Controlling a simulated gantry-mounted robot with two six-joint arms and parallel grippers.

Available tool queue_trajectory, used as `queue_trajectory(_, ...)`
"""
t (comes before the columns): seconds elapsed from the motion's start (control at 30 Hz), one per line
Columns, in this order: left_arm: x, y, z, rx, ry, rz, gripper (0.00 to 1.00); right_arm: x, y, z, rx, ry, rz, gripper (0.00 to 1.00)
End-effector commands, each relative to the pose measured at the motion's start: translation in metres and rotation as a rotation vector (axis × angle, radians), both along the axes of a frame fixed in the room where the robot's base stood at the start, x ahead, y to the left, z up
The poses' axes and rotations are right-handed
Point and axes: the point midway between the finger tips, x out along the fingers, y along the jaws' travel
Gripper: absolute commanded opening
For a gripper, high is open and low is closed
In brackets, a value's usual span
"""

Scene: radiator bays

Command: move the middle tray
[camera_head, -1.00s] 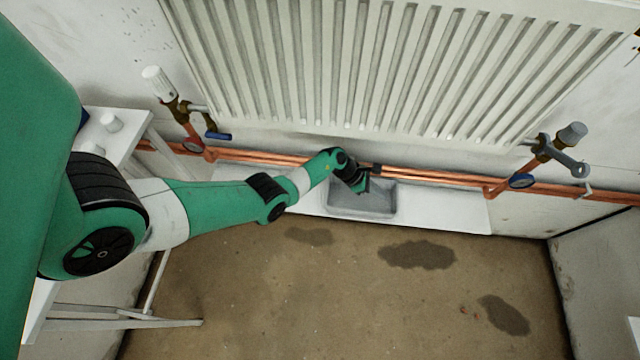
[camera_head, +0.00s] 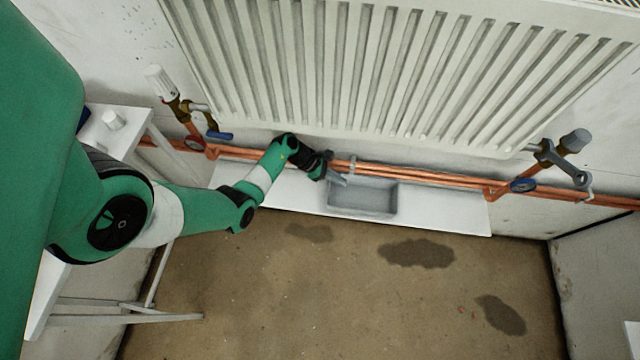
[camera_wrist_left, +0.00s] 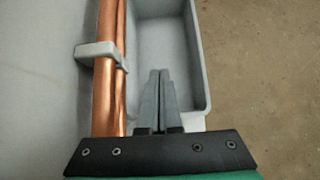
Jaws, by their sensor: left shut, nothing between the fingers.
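The grey rectangular tray (camera_head: 362,209) sits on the white shelf below the radiator, near the middle of the head view. My left gripper (camera_head: 338,180) is at the tray's left end, with its fingers together and nothing between them. In the left wrist view the closed fingertips (camera_wrist_left: 158,76) lie over the near end of the tray (camera_wrist_left: 203,55). I cannot tell whether they touch it. The tray looks empty where it shows. My right gripper is not in view.
Copper pipes (camera_head: 430,177) run along the wall just behind the tray, held by a grey clip (camera_wrist_left: 97,52). The radiator (camera_head: 380,80) hangs above. Valves stand at the left (camera_head: 180,105) and right (camera_head: 560,150). The white shelf (camera_head: 450,216) is clear right of the tray.

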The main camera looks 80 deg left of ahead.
Motion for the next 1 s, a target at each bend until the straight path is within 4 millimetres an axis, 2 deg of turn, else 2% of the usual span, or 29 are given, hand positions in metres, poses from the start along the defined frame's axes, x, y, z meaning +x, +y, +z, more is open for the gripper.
queue_trajectory(0.03, -0.011, 0.005, -0.002, 0.000, 0.000, 0.007, 0.00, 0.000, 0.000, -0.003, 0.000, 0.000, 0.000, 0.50)
queue_trajectory(0.33, -0.073, 0.028, -0.003, 0.001, 0.000, 0.008, 0.00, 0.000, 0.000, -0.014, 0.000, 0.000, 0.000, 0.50)
queue_trajectory(0.4, -0.070, 0.025, -0.027, -0.002, 0.001, -0.001, 0.00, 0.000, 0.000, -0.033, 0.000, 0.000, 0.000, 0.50)
queue_trajectory(0.6, -0.069, 0.025, -0.055, -0.001, 0.000, -0.001, 0.00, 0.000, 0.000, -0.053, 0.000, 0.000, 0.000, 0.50)
queue_trajectory(0.73, -0.061, 0.022, -0.053, 0.001, 0.000, -0.003, 0.00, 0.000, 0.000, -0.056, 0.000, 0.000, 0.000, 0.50)
queue_trajectory(1.0, -0.059, 0.022, -0.050, 0.000, 0.000, 0.000, 0.00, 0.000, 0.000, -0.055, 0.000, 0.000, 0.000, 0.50)
